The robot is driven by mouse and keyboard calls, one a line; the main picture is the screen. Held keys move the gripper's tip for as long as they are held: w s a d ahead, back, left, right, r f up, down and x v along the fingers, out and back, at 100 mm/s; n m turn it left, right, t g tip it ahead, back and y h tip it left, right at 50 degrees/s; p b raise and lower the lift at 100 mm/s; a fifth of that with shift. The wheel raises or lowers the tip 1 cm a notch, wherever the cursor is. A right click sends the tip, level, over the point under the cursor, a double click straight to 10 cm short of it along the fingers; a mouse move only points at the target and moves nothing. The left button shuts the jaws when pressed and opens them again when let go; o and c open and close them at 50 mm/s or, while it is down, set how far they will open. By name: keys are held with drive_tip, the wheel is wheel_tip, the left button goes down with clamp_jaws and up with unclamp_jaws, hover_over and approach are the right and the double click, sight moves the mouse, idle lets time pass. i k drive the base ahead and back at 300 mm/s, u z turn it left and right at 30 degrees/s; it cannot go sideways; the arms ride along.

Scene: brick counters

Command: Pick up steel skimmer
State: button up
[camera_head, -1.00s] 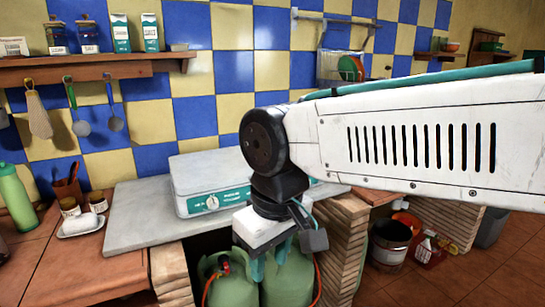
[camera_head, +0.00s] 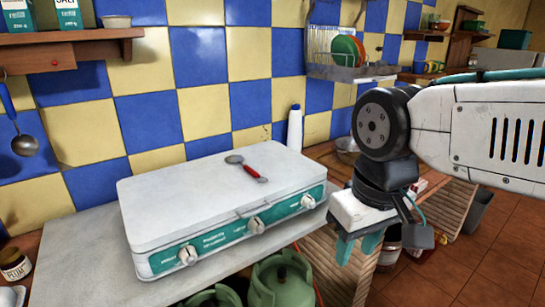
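A small steel-headed utensil with a red handle (camera_head: 248,168) lies flat on the closed white lid of the stove (camera_head: 205,188). A blue-handled utensil with a round steel bowl (camera_head: 24,145) hangs at the left edge. I cannot tell for certain which of these is the steel skimmer. My gripper (camera_head: 358,250) points down at the right of the stove, apart from both utensils. Its two teal fingers are spread with a gap between them, and nothing shows between them.
Green gas bottles (camera_head: 282,283) stand below the front of the counter (camera_head: 85,262). A white bottle (camera_head: 295,128) stands behind the stove. A wooden shelf (camera_head: 70,50) and a dish rack (camera_head: 345,62) are on the wall. The stove lid around the red-handled utensil is clear.

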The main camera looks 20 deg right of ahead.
sight(233, 158)
drive_tip(key=z, duration=0.15)
drive_tip(key=i, duration=0.85)
drive_tip(key=u, duration=0.15)
